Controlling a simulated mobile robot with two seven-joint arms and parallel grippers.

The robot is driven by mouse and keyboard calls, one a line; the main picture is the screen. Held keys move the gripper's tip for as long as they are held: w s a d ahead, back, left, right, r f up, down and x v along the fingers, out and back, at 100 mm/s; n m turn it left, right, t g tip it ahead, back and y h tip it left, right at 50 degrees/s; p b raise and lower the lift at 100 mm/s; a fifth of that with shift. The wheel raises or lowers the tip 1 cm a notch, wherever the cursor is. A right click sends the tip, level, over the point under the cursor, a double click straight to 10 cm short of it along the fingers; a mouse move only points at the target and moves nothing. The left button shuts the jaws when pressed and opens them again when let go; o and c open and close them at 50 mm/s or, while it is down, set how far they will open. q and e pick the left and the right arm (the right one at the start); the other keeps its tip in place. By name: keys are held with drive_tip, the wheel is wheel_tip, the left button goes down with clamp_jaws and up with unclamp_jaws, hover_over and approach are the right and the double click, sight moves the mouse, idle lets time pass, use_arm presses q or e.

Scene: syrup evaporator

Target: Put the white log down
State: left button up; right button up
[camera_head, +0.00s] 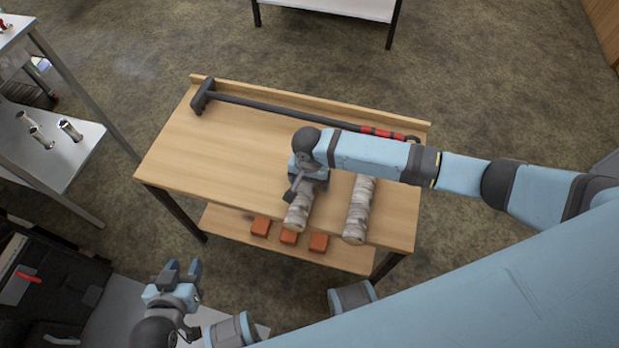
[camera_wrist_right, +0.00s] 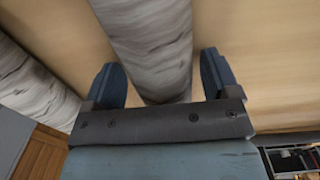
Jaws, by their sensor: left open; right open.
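Two whitish, bark-covered logs lie side by side on the wooden table. The left white log (camera_head: 297,217) is partly hidden by my right gripper (camera_head: 297,187), which is low over it. In the right wrist view, this log (camera_wrist_right: 150,45) runs between the two spread fingers of the right gripper (camera_wrist_right: 161,80), which are open with a gap visible beside the log. The other log (camera_head: 359,208) lies to the right and also shows in the wrist view (camera_wrist_right: 35,85). My left gripper (camera_head: 182,270) is open and empty, away from the table at lower left.
A long-handled tool with a dark head (camera_head: 202,96) lies along the table's back edge. Several orange-brown blocks (camera_head: 289,237) sit on the lower shelf. A metal shelf (camera_head: 70,165) stands at left. The left part of the tabletop (camera_head: 215,150) is clear.

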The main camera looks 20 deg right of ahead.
sight(295, 210)
drive_tip(key=shift+r, duration=0.1)
